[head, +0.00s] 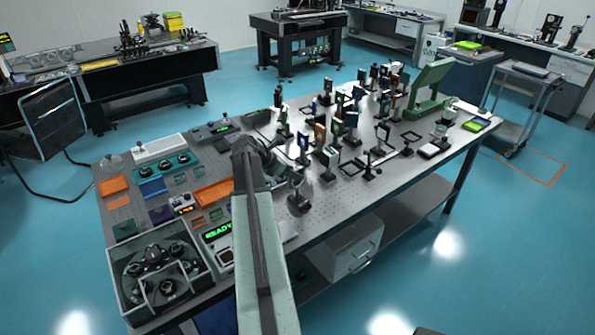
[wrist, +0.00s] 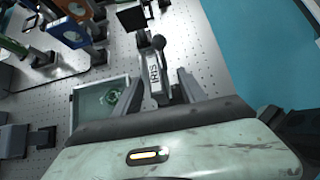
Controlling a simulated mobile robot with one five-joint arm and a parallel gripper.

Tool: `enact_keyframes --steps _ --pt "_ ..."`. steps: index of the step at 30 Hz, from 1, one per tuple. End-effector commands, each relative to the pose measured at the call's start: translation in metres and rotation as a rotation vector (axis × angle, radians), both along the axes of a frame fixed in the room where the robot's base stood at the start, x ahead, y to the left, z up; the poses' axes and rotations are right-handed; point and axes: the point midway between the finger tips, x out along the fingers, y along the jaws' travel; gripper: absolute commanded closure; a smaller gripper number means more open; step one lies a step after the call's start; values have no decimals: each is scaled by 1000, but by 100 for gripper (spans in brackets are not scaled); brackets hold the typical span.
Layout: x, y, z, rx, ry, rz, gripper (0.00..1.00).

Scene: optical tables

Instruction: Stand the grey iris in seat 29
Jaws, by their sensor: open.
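In the wrist view the grey iris (wrist: 155,78) shows a pale label reading "IRIS" and a dark round knob at its far end. My gripper (wrist: 157,92) is open, with one finger on each side of the iris. I cannot tell whether either finger touches it. In the head view my arm reaches over the optical table (head: 120,215), and the gripper's fingertips are hard to make out there. No seat number can be read, so I cannot tell which place is seat 29.
A shallow tray (wrist: 88,92) with a greenish round item lies left of my gripper. A blue mount (wrist: 68,30) stands further left. Many post-mounted optics crowd the table's middle and right. A divided grey bin (head: 118,262) with dark parts sits at the front left corner.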

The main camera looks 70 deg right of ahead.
Motion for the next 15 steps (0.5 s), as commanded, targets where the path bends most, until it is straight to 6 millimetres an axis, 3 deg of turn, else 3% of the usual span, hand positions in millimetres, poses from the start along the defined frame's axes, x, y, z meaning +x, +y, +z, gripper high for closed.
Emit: enact_keyframes --steps 1,6,15 --pt "5 9 21 0 0 1 52" --pt "21 34 50 0 1 1 52" --pt "33 53 66 0 0 -3 52"
